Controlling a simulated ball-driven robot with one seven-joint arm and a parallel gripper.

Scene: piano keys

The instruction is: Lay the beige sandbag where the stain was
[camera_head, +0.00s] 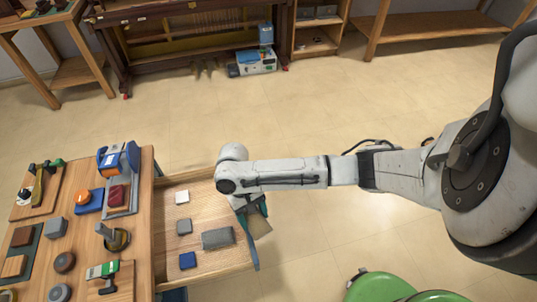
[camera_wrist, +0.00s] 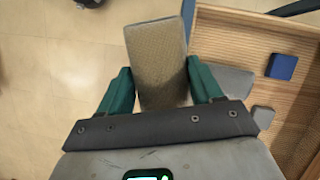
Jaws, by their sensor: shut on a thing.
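My gripper (camera_head: 252,214) is shut on the beige sandbag (camera_wrist: 157,62). In the wrist view the sandbag stands out between the two green fingers (camera_wrist: 157,88) and has floor behind it. In the head view the sandbag (camera_head: 260,225) is partly hidden by my gripper, near the right edge of the open wooden drawer (camera_head: 203,188). Its height above the drawer and floor is hard to tell. No stain can be made out in either view.
A crowded wooden bench (camera_head: 140,235) stands left. An opened piano (camera_head: 190,30) stands at the back. Floor between is clear.

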